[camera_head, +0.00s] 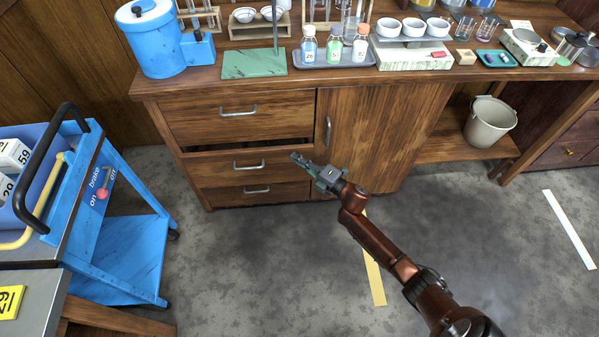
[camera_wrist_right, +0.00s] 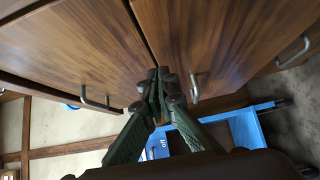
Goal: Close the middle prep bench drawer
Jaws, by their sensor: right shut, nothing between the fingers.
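The prep bench has a stack of drawers on its left side. The middle drawer (camera_head: 222,172) stands pulled out a little, with a dark gap above its front edge and its metal handle (camera_head: 249,166) facing out. My right gripper (camera_head: 296,158) is shut and empty, to the right of that handle, by the drawer's right end. I cannot tell whether it touches the drawer. In the right wrist view the closed fingers (camera_wrist_right: 158,78) point toward wooden fronts with metal handles; which front is which is unclear there. My left gripper is not in view.
The top drawer (camera_head: 190,119) and bottom drawer (camera_head: 225,196) look shut. A cupboard door (camera_head: 375,130) is right of the drawers. A blue cart (camera_head: 125,240) stands at the left. Glassware and bottles crowd the bench top. Floor before the drawers is clear.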

